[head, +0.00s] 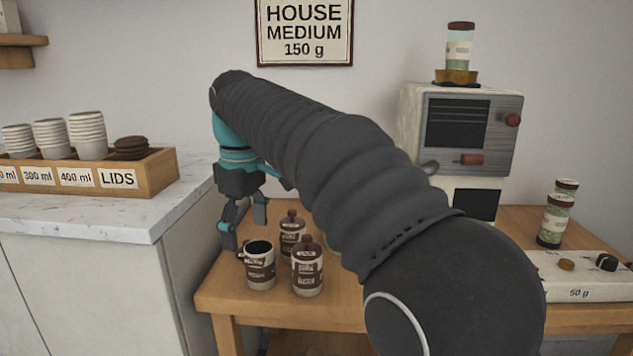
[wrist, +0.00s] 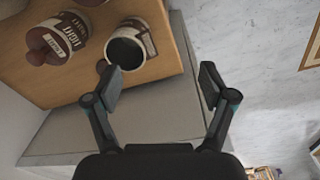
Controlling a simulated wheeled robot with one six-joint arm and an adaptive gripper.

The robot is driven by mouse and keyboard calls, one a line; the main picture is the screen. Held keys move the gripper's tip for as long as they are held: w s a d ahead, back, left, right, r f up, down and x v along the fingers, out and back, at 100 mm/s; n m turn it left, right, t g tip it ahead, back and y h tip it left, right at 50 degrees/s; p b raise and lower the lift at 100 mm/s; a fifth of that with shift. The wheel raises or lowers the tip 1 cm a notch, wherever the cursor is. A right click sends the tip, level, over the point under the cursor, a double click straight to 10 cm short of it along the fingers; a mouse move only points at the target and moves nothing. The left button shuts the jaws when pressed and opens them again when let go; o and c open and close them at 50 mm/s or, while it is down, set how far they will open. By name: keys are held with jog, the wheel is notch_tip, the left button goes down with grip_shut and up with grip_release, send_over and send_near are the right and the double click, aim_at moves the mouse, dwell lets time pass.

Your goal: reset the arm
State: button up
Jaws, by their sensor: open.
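My gripper (head: 243,222) hangs from my arm at the left end of the wooden table (head: 225,295), fingers down. In the wrist view my gripper (wrist: 160,82) has its two fingers spread wide with nothing between them. A mug with a brown label (head: 260,268) stands on the table just right of and in front of the fingers. The wrist view shows the mug (wrist: 128,45) from above, with a dark inside, beside the left finger. My arm crosses the middle of the head view and hides part of the table.
Two brown-capped bottles (head: 308,270) (head: 291,232) stand beside the mug. A white marble counter (head: 120,220) at left holds a wooden cup-and-lid box (head: 155,178). A grey machine (head: 412,120) stands at the back right. Stacked jars (head: 555,222) and a scale (head: 570,290) are at far right.

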jog(key=s+d+f+m+t, duration=0.1)
jog(key=s+d+f+m, duration=0.2)
jog(key=d, duration=0.6)
jog(key=s+d+m+t, duration=0.1)
jog(key=s+d+m, duration=0.35)
jog(key=d, duration=0.45)
jog(key=s+d+f+m+t, duration=0.3)
jog(key=s+d+f+m, duration=0.3)
jog(key=s+d+f, duration=0.4)
jog(key=s+f, duration=0.2)
jog(key=s, duration=0.1)
jog(key=shift+s+f, duration=0.3)
jog(key=shift+s, duration=0.05)
